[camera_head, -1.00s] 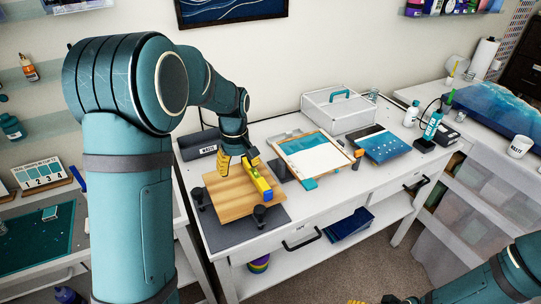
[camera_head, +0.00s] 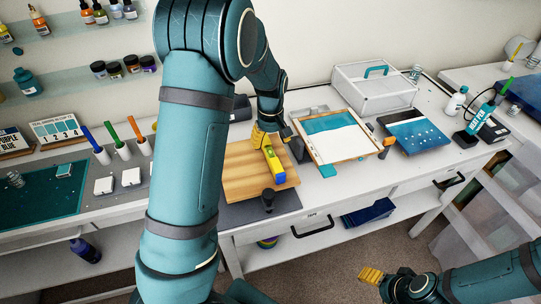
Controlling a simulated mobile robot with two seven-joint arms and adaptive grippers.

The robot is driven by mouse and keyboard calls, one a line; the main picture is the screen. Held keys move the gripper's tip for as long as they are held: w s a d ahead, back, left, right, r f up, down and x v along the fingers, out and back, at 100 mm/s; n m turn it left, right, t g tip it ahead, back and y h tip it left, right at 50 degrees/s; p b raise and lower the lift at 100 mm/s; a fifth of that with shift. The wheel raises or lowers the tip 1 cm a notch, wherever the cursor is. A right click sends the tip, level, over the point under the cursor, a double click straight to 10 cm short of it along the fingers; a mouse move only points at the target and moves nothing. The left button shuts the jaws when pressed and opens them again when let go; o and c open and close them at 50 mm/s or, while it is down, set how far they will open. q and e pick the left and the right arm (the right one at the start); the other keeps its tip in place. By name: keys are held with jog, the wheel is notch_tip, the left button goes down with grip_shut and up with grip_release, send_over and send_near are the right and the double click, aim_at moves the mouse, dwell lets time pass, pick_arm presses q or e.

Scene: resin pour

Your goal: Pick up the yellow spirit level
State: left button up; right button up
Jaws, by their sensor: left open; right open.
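The yellow spirit level (camera_head: 274,163) lies on the wooden board (camera_head: 240,178), near its right side and pointing away from me. My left gripper (camera_head: 266,134) is at the far end of the level, with its yellow fingers open. The fingers partly overlap the level's far end in the picture, and I cannot tell whether they touch it. My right gripper (camera_head: 371,275) is low at the front right, away from the level, open and empty, its yellow fingertips over the floor.
To the right are a framed teal-and-white panel (camera_head: 345,150), a blue panel (camera_head: 417,133) and a clear box (camera_head: 375,93). My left arm hides part of the bench.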

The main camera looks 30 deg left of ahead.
aim_at(270, 151)
pick_arm(q)
jog(key=shift+s+f, duration=0.2)
jog(key=shift+f, duration=2.65)
jog(key=shift+d, duration=0.1)
grip_shut()
